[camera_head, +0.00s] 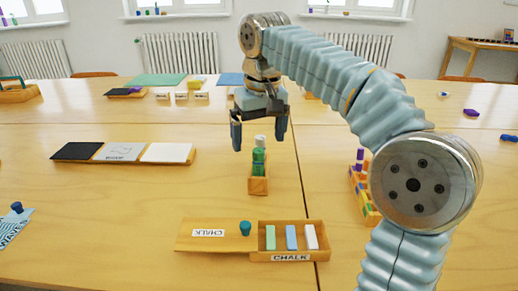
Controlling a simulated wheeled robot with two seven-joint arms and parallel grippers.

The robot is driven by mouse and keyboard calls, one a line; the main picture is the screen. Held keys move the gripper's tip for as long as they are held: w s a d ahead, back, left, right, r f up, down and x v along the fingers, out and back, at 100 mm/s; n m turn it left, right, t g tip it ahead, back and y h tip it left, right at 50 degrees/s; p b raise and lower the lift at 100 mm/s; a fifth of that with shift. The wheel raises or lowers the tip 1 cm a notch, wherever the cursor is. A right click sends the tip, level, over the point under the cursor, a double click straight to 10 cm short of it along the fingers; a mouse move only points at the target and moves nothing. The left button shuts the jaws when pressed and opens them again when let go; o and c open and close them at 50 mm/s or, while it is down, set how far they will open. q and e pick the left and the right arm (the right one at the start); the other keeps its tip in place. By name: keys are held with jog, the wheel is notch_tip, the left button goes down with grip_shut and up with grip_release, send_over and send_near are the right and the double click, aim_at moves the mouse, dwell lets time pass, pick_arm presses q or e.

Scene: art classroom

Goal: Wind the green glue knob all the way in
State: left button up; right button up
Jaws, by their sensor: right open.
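A green glue stick (258,157) stands upright in a small wooden holder (258,187) near the middle of the table. Pale pieces show at its top, close below the gripper. Which part is the knob is too small to tell. My right gripper (259,138) points down over the holder from the far side. My left gripper is not in view.
An open chalk box (290,256) with a slid-off lid (217,235) lies in front. A wooden tray (125,153) with three panels is left. A holder with colored sticks (362,190) stands right, partly hidden by my arm. Bare table lies left of the glue holder.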

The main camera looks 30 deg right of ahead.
jog(key=shift+f+b, duration=0.8)
jog(key=shift+f, duration=0.35)
jog(key=shift+c, duration=0.3)
jog(key=c, duration=1.5)
jog(key=shift+o, duration=0.2)
